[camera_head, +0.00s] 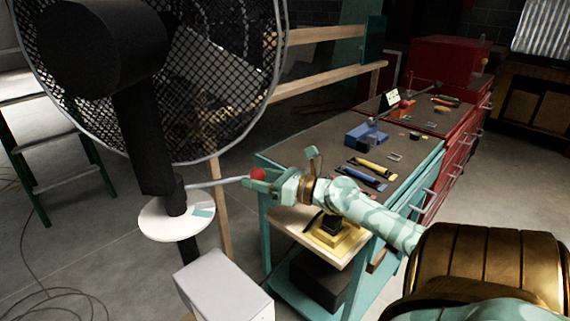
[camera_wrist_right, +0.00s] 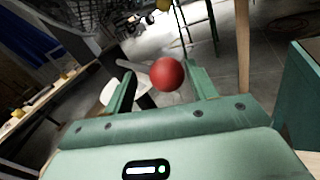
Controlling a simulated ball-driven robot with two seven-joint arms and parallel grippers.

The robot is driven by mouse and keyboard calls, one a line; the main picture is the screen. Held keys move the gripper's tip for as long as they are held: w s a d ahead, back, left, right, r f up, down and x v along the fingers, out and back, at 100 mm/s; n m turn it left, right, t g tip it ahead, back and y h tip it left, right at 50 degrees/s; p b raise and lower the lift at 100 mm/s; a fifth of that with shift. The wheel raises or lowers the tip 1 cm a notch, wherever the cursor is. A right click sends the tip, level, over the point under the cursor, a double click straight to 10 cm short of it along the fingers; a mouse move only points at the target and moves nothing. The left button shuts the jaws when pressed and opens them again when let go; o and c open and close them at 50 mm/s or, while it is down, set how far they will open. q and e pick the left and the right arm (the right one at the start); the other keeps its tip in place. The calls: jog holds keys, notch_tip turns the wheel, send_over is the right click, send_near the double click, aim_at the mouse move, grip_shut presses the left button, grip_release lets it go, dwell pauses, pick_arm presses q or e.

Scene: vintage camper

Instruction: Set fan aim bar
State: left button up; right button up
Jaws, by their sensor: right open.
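A large black fan (camera_head: 150,70) with a round mesh guard stands at the left on a dark post. A white disc (camera_head: 165,219) with a small teal patch sits around the post. A thin grey aim bar (camera_head: 218,182) runs right from the post and ends in a red ball (camera_head: 257,174). My right gripper (camera_head: 258,181) is at the ball, its fingers pointing toward the fan. In the right wrist view the red ball (camera_wrist_right: 167,74) lies between the open fingers (camera_wrist_right: 161,78), with visible gaps at the sides. Whether a finger touches it is unclear. My left gripper is out of view.
A teal workbench (camera_head: 310,140) with tools on top stands right of the fan, under and behind my right arm. A red tool cabinet (camera_head: 450,125) is beyond it. A pale box (camera_head: 222,287) stands below the disc. A green ladder (camera_head: 65,183) is at the left.

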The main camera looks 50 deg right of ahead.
jog(key=p+v, duration=0.3)
jog(key=v, duration=1.2)
jog(key=shift+s, duration=0.15)
jog(key=shift+s+d, duration=0.1)
